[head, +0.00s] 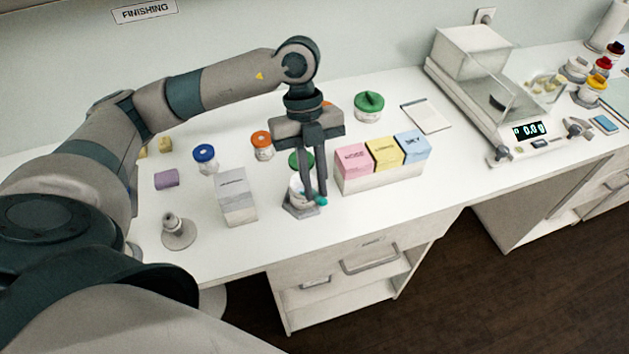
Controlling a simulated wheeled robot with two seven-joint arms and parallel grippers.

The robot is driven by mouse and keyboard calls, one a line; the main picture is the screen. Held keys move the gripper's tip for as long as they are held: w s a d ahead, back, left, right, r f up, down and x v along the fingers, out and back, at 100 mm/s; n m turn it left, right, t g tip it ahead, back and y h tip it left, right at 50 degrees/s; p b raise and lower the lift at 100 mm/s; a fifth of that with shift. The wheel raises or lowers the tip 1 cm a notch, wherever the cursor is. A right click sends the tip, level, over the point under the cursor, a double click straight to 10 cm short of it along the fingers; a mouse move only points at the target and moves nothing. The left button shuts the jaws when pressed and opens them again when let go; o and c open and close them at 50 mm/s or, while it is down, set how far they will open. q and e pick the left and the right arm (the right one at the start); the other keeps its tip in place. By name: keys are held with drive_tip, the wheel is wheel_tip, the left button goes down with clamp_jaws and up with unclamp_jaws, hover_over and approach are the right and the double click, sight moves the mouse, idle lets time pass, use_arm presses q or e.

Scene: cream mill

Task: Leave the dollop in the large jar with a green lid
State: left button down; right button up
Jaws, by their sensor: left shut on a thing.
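My left gripper (316,197) reaches down over the bench's front part, its fingers close together. A small teal thing (321,201) shows at its fingertips; whether this is the dollop or part of a tool I cannot tell. Directly behind the fingers stands a jar with a green lid (295,160), partly hidden by them. Another jar with a broad green lid (369,101) stands farther back, right of the gripper and apart from it; its lid looks wider. No separate dollop can be made out. My right gripper is out of view.
Pink, yellow and blue boxes (383,178) stand just right of the gripper. A grey-white box (237,196), a blue-lidded jar (205,158) and an orange-lidded jar (262,145) stand left. A notepad (427,116) and scale (528,131) lie farther right.

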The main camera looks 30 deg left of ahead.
use_arm(q)
drive_tip(key=shift+r+p, duration=2.05)
drive_tip(key=shift+r, duration=0.95)
drive_tip(key=shift+f, duration=0.15)
